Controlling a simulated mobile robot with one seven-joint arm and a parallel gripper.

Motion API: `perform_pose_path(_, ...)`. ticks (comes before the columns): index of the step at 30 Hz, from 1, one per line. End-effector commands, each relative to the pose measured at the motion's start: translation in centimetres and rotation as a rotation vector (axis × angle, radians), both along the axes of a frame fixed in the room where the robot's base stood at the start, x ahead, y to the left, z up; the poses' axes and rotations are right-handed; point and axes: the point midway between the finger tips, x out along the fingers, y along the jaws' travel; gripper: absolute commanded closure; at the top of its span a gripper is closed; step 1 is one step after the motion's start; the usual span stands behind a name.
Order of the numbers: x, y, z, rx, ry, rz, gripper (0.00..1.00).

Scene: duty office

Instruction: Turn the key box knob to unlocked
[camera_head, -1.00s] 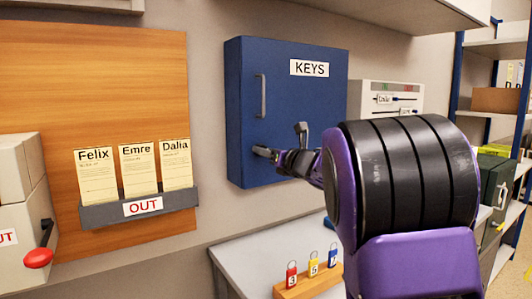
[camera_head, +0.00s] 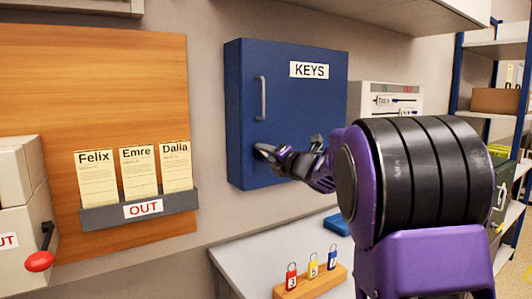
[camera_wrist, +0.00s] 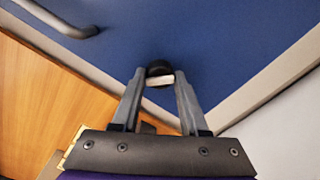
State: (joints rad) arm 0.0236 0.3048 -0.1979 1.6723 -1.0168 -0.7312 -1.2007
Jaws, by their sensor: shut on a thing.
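The blue key box (camera_head: 300,85) with its KEYS label hangs on the wall, its door closed, with a grey vertical handle (camera_head: 261,97) on the left. It also fills the wrist view (camera_wrist: 215,40). The knob, dark and round with a pale bar (camera_wrist: 160,78), sits low on the door. My gripper (camera_head: 264,150) reaches in from the right to the knob. In the wrist view my gripper (camera_wrist: 160,86) has its two fingers on either side of the knob's bar, shut on it. The knob's lock marking is not readable.
A wooden board (camera_head: 100,60) with an OUT card rack (camera_head: 140,208) is on the left. Below, a desk (camera_head: 255,262) holds a wooden block with several coloured padlocks (camera_head: 312,272). A white panel with sliders (camera_head: 392,97) is right of the box.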

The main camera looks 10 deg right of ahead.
Motion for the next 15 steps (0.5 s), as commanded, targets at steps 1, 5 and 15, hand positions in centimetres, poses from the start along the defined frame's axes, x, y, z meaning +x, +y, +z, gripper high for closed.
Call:
perform_pose_path(1, 0.01, -0.04, 0.32, 0.043, 0.015, -0.001, 1.00)
perform_pose_path(5, 0.01, -0.05, 0.31, 0.157, 0.063, 0.000, 1.00)
perform_pose_path(15, 0.03, -0.06, 0.35, 0.447, 0.183, -0.001, 1.00)
